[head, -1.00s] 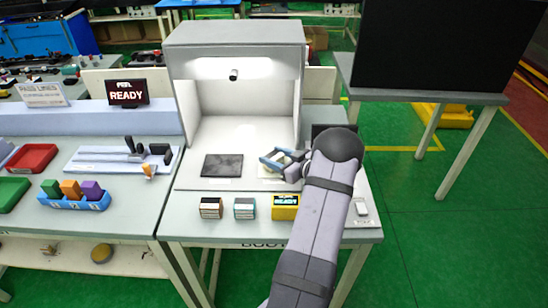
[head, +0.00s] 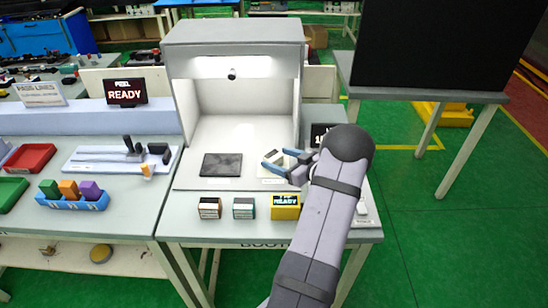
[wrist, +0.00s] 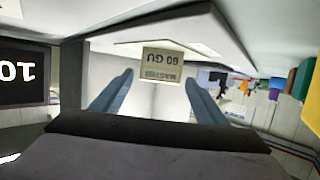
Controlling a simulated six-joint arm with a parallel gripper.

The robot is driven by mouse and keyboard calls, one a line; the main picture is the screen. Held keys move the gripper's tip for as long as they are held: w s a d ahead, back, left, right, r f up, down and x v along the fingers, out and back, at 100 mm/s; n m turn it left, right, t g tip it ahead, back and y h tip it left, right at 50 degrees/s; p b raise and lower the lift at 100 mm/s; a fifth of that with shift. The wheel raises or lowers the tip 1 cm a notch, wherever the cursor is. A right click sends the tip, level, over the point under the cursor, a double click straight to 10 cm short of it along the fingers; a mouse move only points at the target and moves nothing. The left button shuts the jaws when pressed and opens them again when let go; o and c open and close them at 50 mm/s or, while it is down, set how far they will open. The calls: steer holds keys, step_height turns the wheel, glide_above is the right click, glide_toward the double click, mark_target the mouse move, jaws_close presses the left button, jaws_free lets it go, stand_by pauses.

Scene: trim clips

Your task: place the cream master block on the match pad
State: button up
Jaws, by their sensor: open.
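The cream master block (wrist: 162,64) stands just ahead of and between my fingertips in the wrist view, its printed label upside down. In the head view the block (head: 274,155) shows by the finger ends, partly covered. My gripper (head: 273,159) is open, with blue fingers, in front of the light booth's right side; it also shows in the wrist view (wrist: 159,76). A pale pad (head: 268,171) lies under the gripper, largely hidden. A dark textured square (head: 222,165) lies to its left. Which one is the match pad I cannot tell for certain.
The light booth (head: 234,34) encloses the space with walls and a roof. A dark display (head: 322,135) stands right of the booth.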

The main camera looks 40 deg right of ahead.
steer(key=v, duration=0.4)
steer(key=b+v, duration=0.1)
steer(key=v, duration=0.4)
steer(key=shift+r, duration=0.25)
steer(key=w+a+r+g+h+p, duration=0.3)
steer(key=w+r+p, duration=0.25)
steer(key=w, duration=0.35)
steer(key=w+a+r+m+g+p, duration=0.1)
steer(key=a+r+g+p, duration=0.25)
steer(key=a, duration=0.55)
steer(key=s+a+r+n+g+y+p, duration=0.15)
steer(key=s+a+g+p, duration=0.25)
steer(key=s+a, duration=0.8)
steer(key=s+a+r+m+g+y+p, duration=0.1)
steer(key=s+a+r+g+y+p, duration=0.2)
steer(key=s+a, duration=0.9)
steer(key=w+a+f+b, duration=0.1)
steer(key=w+f+b, duration=0.1)
steer(key=f+b, duration=1)
steer(key=w+a+f+g+h+b, duration=0.1)
steer(key=w+a+f+b, duration=0.1)
steer(key=f+b, duration=1.1)
steer(key=shift+a+f, duration=0.15)
steer(key=shift+a, duration=0.1)
steer(key=shift+n+h, duration=0.25)
